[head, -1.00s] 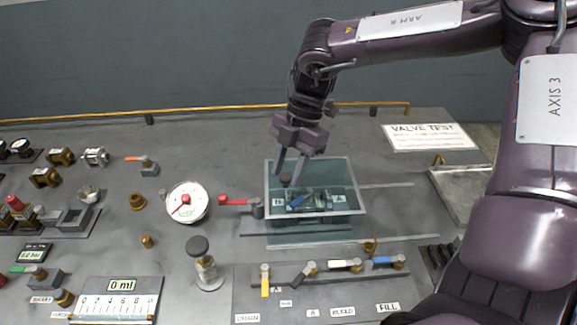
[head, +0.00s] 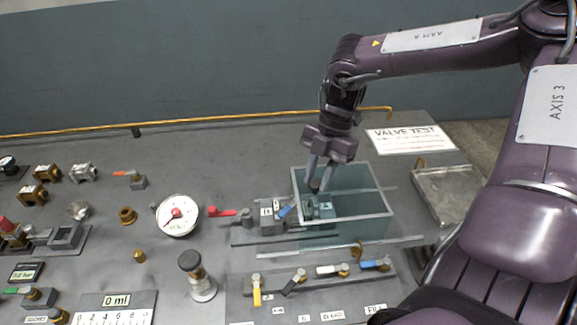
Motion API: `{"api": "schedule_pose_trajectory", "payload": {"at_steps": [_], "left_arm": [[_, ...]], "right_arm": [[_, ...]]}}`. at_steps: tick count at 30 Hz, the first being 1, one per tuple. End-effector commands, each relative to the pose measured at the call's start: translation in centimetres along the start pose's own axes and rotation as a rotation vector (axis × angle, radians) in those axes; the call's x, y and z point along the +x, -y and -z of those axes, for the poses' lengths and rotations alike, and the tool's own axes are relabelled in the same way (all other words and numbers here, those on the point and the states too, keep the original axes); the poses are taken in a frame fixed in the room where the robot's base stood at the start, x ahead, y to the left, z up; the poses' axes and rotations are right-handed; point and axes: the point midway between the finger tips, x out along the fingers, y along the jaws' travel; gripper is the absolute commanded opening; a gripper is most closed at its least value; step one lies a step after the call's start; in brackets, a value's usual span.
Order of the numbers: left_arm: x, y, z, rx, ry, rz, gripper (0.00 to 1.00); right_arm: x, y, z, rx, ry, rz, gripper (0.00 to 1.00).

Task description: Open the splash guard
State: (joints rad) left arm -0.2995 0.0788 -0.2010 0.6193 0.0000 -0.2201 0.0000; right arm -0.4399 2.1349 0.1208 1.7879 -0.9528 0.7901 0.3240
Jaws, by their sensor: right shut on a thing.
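The splash guard (head: 368,202) is a clear, bluish box standing on rails on the bench. My right gripper (head: 316,188) points down at its left part. It is shut on what looks like a small dark knob there, though the fingers partly hide it. A valve fixture with a blue handle (head: 286,211) shows at the guard's left edge. Its left part lies outside the guard, and part of it is still inside, behind the clear wall. The right part of the guard is empty. My left gripper is not in view.
A red-handled valve (head: 222,212) and a round gauge (head: 177,215) stand left of the fixture. A row of coloured levers (head: 330,269) runs along the front. A metal tray (head: 447,195) lies right of the guard, near my arm.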

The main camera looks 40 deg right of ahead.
Motion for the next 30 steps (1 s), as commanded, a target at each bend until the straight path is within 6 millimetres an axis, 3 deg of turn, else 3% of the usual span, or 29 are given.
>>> {"api": "schedule_pose_trajectory", "payload": {"at_steps": [3,12,28,29,30], "left_arm": [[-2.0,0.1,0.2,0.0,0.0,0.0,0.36],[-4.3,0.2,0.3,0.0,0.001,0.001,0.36],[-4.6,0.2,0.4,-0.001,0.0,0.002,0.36],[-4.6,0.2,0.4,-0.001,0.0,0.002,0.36],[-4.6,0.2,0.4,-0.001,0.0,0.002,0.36]], "right_arm": [[-1.6,2.2,-1.8,0.004,-0.001,-0.004,0.0],[-2.8,6.1,-5.5,0.002,-0.001,-0.003,0.0],[-2.9,7.0,-6.5,-0.002,0.001,-0.003,0.0],[-2.9,7.0,-6.5,-0.002,0.001,-0.003,0.29],[-2.9,7.0,-6.5,-0.001,0.001,-0.003,0.34]]}}
